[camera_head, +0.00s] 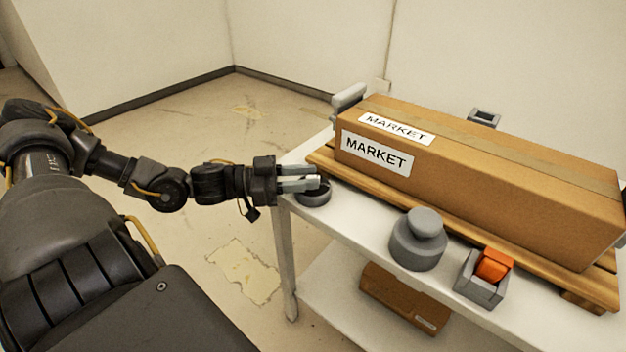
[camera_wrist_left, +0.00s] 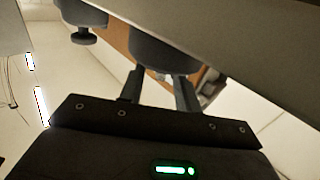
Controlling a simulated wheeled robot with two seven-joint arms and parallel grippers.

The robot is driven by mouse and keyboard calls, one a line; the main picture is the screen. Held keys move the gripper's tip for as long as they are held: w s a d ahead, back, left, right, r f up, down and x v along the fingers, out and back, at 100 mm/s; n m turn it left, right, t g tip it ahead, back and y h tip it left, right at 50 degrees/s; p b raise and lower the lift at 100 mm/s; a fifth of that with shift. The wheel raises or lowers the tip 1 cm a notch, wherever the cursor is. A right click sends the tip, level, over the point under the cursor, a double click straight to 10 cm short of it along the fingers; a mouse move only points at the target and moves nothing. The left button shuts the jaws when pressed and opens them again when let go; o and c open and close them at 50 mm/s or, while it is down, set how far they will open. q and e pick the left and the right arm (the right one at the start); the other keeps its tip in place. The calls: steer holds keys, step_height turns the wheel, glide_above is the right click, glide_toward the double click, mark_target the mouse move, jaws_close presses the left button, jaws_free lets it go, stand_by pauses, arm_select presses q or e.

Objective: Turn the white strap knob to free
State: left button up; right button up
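No plainly white knob shows; the round parts look grey. A dark grey round piece (camera_head: 314,197) sits at the near left corner of the white table, partly hidden by my left gripper (camera_head: 318,182). The gripper's pale fingers are apart and reach over it from the left. In the left wrist view, the open fingers (camera_wrist_left: 158,88) point at a dark round body (camera_wrist_left: 165,52); I cannot tell whether they touch it. A larger grey stepped knob (camera_head: 418,240) stands farther right on the table's front edge. My right gripper is not in view.
A long MARKET carton (camera_head: 480,190) lies on a wooden pallet (camera_head: 455,232) on the white table (camera_head: 355,238). An orange switch (camera_head: 494,265) sits in a grey holder (camera_head: 480,291). A brown box (camera_head: 404,300) is on the lower shelf. Floor left of the table is clear.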

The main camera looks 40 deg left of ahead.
arm_select(q)
steer(key=shift+x, duration=1.05)
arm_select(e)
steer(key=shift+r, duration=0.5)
arm_select(q)
steer(key=shift+a, duration=0.1)
jaws_close()
